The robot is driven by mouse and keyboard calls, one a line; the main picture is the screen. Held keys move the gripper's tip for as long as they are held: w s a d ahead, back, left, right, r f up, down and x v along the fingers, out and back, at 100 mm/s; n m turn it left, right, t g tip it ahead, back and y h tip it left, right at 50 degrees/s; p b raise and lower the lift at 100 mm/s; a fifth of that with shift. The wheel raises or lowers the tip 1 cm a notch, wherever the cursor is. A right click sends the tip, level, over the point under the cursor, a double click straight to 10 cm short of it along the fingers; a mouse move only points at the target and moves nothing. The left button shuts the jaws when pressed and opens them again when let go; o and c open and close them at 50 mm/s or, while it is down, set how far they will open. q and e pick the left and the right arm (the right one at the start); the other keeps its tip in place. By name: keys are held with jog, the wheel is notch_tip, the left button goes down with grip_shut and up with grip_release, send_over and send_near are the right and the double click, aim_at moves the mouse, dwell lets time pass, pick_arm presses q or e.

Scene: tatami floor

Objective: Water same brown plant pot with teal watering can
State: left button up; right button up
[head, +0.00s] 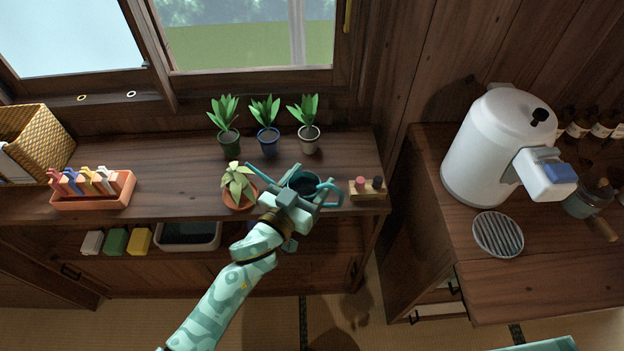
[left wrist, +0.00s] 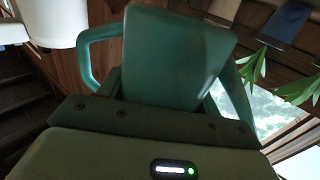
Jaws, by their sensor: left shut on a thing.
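The teal watering can (head: 303,181) is held over the front of the wooden shelf top, its spout reaching left to beside the pale, drooping plant. My left gripper (head: 300,203) is shut on the can from the front. The can also fills the middle of the left wrist view (left wrist: 175,60). The brown pot (head: 238,197) stands just left of the can, near the shelf's front edge. No water is visible. My right gripper is not in view.
Three green potted plants stand behind, in green (head: 229,143), blue (head: 268,141) and pale (head: 309,139) pots. A small wooden stand (head: 367,194) is close to the can's right. An orange tray (head: 95,195) sits at left. A white dispenser (head: 497,145) stands on the right counter.

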aim_at(294, 180)
pick_arm(q)
jog(key=shift+w+a+f+n+b, duration=0.2)
jog(key=shift+w+a+f+b, duration=0.05)
jog(key=shift+a+f+b, duration=0.25)
jog(key=shift+w+a+f+n+b, duration=0.2)
jog(key=shift+a+f+b, duration=0.15)
jog(key=shift+a, duration=0.25)
jog(key=shift+w+a+f+n+b, duration=0.2)
jog(key=shift+a+f+n+b, duration=0.25)
jog(key=shift+b, duration=0.2)
jog(key=shift+r+t, duration=0.2)
jog(key=shift+t, duration=0.1)
jog(key=shift+r+n+p, duration=0.25)
jog(key=shift+n+p, duration=0.05)
jog(key=shift+n, duration=0.05)
jog(key=shift+r+n, duration=0.35)
jog(key=shift+n, duration=0.15)
jog(key=shift+r+p, duration=0.15)
jog(key=shift+p, duration=0.35)
jog(key=shift+a+r+n+t+p, duration=0.15)
jog(key=shift+r+n+t+p, duration=0.25)
jog(key=shift+r+n+p, duration=0.4)
jog(key=shift+w+a+r+n+p, duration=0.1)
jog(key=shift+a+r+n+p, duration=0.1)
jog(key=shift+r+n+p, duration=0.5)
jog(key=shift+w+a+r+n+p, duration=0.1)
jog(key=shift+a+r+n+p, duration=0.05)
jog(key=shift+r+n+p, duration=0.55)
